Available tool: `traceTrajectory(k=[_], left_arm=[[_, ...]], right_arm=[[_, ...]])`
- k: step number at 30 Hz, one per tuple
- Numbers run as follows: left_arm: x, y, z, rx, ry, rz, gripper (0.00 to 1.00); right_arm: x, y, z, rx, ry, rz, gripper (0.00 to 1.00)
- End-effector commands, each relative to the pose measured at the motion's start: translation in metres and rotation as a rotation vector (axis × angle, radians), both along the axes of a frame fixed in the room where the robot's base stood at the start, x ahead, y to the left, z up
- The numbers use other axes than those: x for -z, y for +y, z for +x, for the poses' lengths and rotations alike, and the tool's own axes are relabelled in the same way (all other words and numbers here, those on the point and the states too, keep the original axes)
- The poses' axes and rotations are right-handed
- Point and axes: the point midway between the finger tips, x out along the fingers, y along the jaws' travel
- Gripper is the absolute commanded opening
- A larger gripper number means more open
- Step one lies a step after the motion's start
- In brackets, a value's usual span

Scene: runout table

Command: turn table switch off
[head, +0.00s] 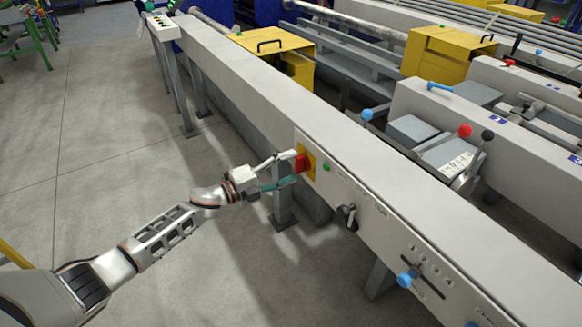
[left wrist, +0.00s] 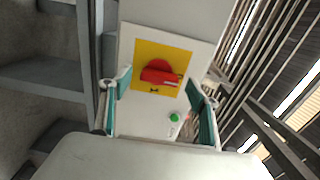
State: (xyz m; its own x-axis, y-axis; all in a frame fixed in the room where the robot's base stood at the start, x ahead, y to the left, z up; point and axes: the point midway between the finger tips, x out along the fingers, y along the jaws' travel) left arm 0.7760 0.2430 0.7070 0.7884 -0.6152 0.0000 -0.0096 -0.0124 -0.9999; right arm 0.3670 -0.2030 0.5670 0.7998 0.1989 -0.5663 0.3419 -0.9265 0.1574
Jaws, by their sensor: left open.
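The table switch is a red rotary knob (head: 301,163) on a yellow plate (head: 311,160), set in the side panel of the long grey runout table (head: 352,187). In the left wrist view the red knob (left wrist: 161,74) sits on its yellow plate (left wrist: 178,55), with its handle lying nearly crosswise in the picture. My left gripper (head: 287,168) is open, its fingertips close to the knob. In the left wrist view the left gripper's fingers (left wrist: 160,92) stand on either side of the knob, with gaps visible. My right gripper is not in view.
A green button (head: 326,167) sits right beside the switch. A black knob (head: 347,215) and a blue-knobbed lever (head: 404,280) are further along the panel. Yellow boxes (head: 275,45) stand behind the table.

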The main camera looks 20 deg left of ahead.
Motion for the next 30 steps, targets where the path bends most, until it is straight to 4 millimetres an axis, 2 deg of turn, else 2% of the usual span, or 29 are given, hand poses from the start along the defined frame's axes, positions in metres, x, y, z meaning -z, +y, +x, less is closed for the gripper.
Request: traceTrajectory(k=[9, 15, 21, 30], left_arm=[[0.002, 0.04, -0.051, 0.0, 0.003, 0.002, 0.61], [0.001, 0.059, -0.075, -0.001, 0.003, 0.001, 0.61], [0.0, 0.066, -0.084, 0.0, 0.001, -0.001, 0.61], [0.0, 0.066, -0.084, -0.001, 0.001, -0.001, 0.61]], right_arm=[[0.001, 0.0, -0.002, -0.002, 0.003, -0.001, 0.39], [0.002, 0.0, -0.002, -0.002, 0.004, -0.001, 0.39], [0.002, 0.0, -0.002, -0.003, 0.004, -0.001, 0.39], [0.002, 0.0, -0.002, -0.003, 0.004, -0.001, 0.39]])
